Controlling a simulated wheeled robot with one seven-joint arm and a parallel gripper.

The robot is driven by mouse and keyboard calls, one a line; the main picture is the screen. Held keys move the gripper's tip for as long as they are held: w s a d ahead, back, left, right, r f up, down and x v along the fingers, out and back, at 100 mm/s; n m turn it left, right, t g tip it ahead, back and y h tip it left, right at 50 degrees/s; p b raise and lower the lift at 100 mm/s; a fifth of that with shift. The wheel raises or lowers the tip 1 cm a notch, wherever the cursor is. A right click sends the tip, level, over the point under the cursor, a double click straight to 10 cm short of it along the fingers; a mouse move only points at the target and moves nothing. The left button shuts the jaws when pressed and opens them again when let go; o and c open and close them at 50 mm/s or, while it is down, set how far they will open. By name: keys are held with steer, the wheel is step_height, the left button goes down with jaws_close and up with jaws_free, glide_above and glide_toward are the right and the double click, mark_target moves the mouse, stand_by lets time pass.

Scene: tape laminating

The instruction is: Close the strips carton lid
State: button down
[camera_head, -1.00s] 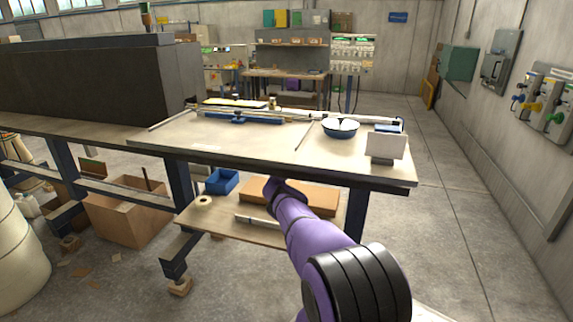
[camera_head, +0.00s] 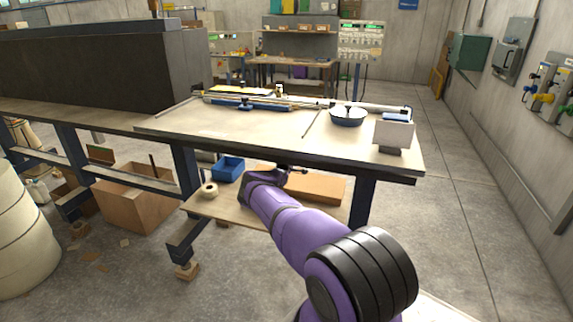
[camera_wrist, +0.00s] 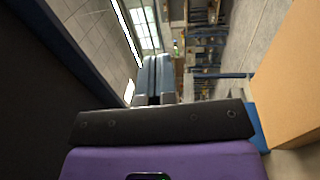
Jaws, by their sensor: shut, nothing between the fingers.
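A flat brown cardboard carton (camera_head: 318,188) lies on the lower shelf under the workbench, and its top looks flat. I cannot tell for sure that it is the strips carton or whether its lid is fully down. A large cardboard face (camera_wrist: 290,80) fills the right of the wrist view. My gripper (camera_head: 296,171) is under the tabletop, above the left part of the flat carton, which my arm partly hides. In the wrist view my gripper's fingers (camera_wrist: 156,75) are together and empty, apart from the cardboard.
A blue bin (camera_head: 229,169) and a tape roll (camera_head: 208,190) sit left on the lower shelf (camera_head: 225,207). The tabletop (camera_head: 250,127) is close overhead, with a bowl (camera_head: 348,117) on it. An open cardboard box (camera_head: 135,205) stands on the floor at left.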

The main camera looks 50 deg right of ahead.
steer(key=v, duration=0.6)
steer(key=shift+a, duration=0.2)
steer(key=shift+s, duration=0.15)
